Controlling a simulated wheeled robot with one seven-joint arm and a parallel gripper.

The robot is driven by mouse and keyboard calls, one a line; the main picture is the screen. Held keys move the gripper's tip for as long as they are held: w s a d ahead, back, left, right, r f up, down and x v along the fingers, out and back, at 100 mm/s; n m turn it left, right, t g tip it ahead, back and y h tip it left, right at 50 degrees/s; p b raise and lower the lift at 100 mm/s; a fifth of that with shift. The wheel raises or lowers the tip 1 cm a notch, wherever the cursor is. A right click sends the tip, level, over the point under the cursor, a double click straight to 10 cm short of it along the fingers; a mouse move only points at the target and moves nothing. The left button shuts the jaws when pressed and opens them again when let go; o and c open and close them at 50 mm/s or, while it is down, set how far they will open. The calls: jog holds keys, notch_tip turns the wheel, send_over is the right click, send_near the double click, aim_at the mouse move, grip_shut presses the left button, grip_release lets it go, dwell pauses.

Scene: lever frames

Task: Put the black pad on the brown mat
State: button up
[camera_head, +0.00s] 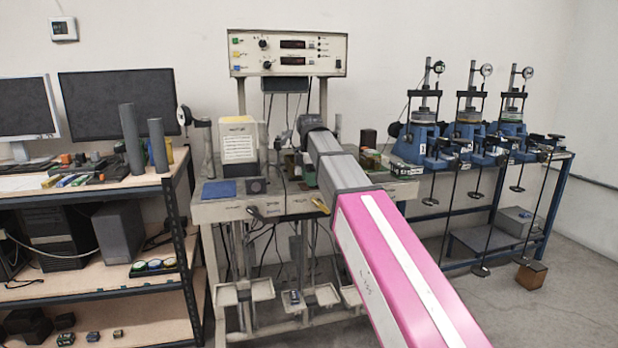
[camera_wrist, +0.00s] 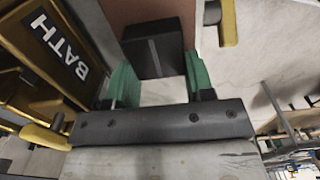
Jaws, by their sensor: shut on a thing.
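The black pad (camera_wrist: 153,53) is a dark block in the wrist view, held between the green fingertips of my gripper (camera_wrist: 160,72). My gripper is shut on it. The brown mat (camera_wrist: 120,12) shows at the top of the wrist view, just beyond the pad, whose far end overlaps it in the picture. I cannot tell whether the pad touches the mat. In the head view my arm reaches over the bench and hides the fingers, the held pad and the mat.
A dark box marked BATH (camera_wrist: 55,55) stands close on the left in the wrist view, with yellow parts near it. A yellow part (camera_wrist: 228,22) is at the upper right. In the head view, a blue pad (camera_head: 218,189) and a dark square (camera_head: 257,186) lie on the bench (camera_head: 225,211).

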jog(key=o, duration=1.2)
jog(key=shift+r, duration=0.1)
notch_tip(320, 180, up, 12)
jog(key=shift+r, duration=0.1)
jog(key=shift+s, duration=0.15)
